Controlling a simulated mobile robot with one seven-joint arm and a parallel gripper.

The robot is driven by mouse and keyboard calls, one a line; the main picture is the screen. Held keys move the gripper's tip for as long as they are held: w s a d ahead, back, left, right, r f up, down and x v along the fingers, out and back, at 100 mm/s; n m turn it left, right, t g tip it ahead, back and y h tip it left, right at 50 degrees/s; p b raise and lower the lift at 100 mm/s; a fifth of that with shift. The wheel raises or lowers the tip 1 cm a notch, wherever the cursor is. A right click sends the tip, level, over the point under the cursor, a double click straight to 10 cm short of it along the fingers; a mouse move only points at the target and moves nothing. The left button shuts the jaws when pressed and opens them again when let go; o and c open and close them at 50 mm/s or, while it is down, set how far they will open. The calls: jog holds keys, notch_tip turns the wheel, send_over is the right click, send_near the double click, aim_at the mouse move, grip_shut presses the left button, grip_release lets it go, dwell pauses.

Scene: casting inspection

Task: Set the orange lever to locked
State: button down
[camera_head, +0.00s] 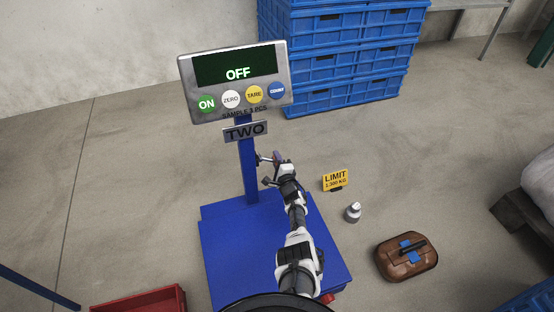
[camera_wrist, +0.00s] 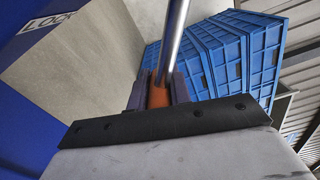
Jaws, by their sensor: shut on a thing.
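The orange lever (camera_wrist: 160,96) shows between my two fingers in the wrist view, with a metal rod running up and away from it. My gripper (camera_wrist: 158,88) is shut on the lever. In the head view my gripper (camera_head: 266,170) is beside the blue post of the scale, below the plate marked TWO (camera_head: 245,132). The lever is too small to make out there. A white label starting with LOCK (camera_wrist: 48,23) is on a blue surface at the upper left of the wrist view; its end is cut off. I cannot tell the lever's setting.
The scale's blue platform (camera_head: 222,240) lies under my arm, and its display (camera_head: 236,82) reads OFF. A yellow LIMIT sign (camera_head: 335,180), a small weight (camera_head: 353,212) and a brown case (camera_head: 407,257) stand right. Blue crates (camera_head: 340,60) stand behind. A red bin (camera_head: 140,301) is lower left.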

jog(key=shift+s+a+f, duration=0.15)
jog(key=shift+a+f, duration=0.05)
jog(key=shift+f, duration=0.05)
jog(key=c, duration=1.4)
grip_release()
jog(key=shift+c, duration=0.2)
jog(key=shift+o, duration=0.7)
jog(key=shift+r, duration=0.1)
jog(key=shift+s+d+r+p, duration=0.25)
jog(key=shift+s+p, duration=0.15)
jog(key=shift+p, duration=0.3)
jog(key=p+v, duration=0.9)
jog(key=v, duration=0.3)
jog(key=shift+s+f, duration=0.2)
jog(key=shift+s, duration=0.2)
